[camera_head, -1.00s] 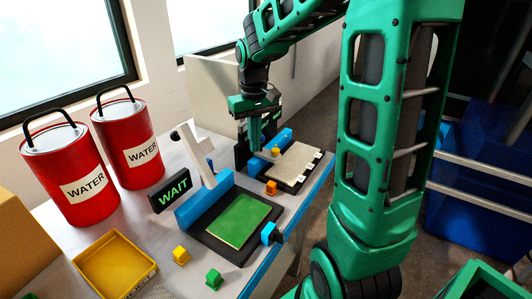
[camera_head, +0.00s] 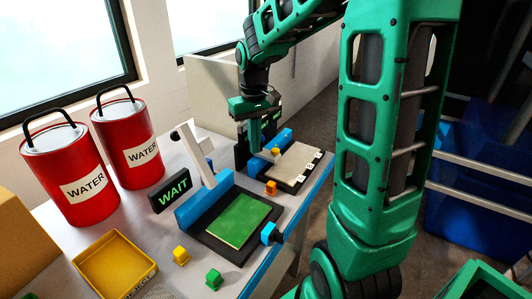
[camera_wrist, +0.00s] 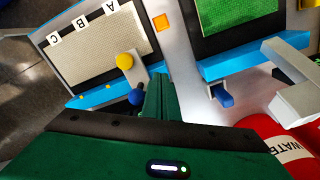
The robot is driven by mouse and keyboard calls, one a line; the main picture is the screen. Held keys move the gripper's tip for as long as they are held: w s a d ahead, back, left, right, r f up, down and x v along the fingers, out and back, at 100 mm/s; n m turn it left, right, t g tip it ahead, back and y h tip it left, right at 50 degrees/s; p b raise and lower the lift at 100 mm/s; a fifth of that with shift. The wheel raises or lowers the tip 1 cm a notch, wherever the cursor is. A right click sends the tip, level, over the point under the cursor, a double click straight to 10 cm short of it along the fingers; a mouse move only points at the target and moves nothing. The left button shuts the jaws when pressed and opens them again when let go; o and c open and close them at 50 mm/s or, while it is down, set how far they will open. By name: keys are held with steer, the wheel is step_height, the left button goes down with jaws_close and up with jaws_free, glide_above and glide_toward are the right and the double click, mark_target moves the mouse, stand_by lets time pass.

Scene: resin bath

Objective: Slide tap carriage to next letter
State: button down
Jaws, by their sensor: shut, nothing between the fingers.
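The tap carriage, a grey piece with a yellow knob (camera_wrist: 124,61) and a blue knob (camera_wrist: 137,97), sits on a blue rail (camera_wrist: 88,102) in the wrist view. It is roughly in line with letter A (camera_wrist: 112,6). Letters B (camera_wrist: 82,21) and C (camera_wrist: 53,39) lie further left along the pale board (camera_wrist: 95,50). In the head view the yellow knob (camera_head: 276,151) shows beside my gripper (camera_head: 255,145). My gripper's green fingers (camera_wrist: 160,95) are shut and empty, close to the carriage's right side in the wrist view. I cannot tell whether they touch it.
A tray with a green sheet (camera_head: 238,220) and a grey post (camera_head: 199,160) stand nearer. A WAIT sign (camera_head: 172,190), two red WATER drums (camera_head: 66,173), a yellow bin (camera_head: 113,267) and small orange, yellow and green blocks are around it. The bench's blue edge is at right.

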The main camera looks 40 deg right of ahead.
steer(key=shift+f, duration=0.45)
steer(key=shift+w+d, duration=0.5)
steer(key=shift+d, duration=0.75)
steer(key=shift+w+d, duration=0.55)
steer(key=shift+d, duration=0.65)
steer(key=shift+w+d, duration=0.5)
steer(key=shift+d, duration=0.75)
steer(key=shift+s+a, duration=0.1)
steer(key=shift+a, duration=0.15)
steer(key=shift+s+a, duration=0.15)
steer(key=shift+a, duration=0.15)
step_height(320, 180, up, 9)
stand_by(0.6)
stand_by(0.5)
steer(key=s+a+f+m, duration=0.1)
steer(key=s+f, duration=0.3)
steer(key=s, duration=1)
steer(key=s+a+f+m, duration=0.2)
steer(key=s+f+m, duration=0.1)
steer(key=s, duration=1.1)
steer(key=shift+s+f+m, duration=0.3)
steer(key=shift+f+m, duration=0.05)
steer(key=shift+m, duration=0.05)
